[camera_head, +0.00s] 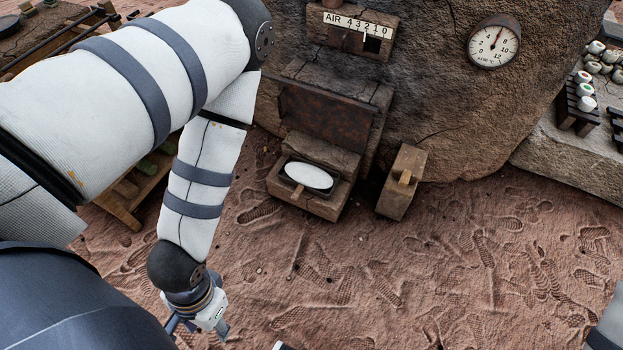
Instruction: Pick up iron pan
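A dark round object (9,25), which looks like the iron pan, lies on the wooden rack at the top left, cut off by the picture edge. My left arm crosses the left side of the view, and my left gripper (203,322) hangs low over the muddy ground, far below and to the right of that object. Its fingers are partly hidden and near the bottom edge, so I cannot tell whether they are apart. Nothing shows held in it.
A mud kiln (440,110) stands ahead with a dial gauge (494,41) and a wooden drawer box holding a white oval dish (309,175). A wooden block (402,182) stands beside it. A stone ledge (570,135) is at right. Footprinted ground in front is clear.

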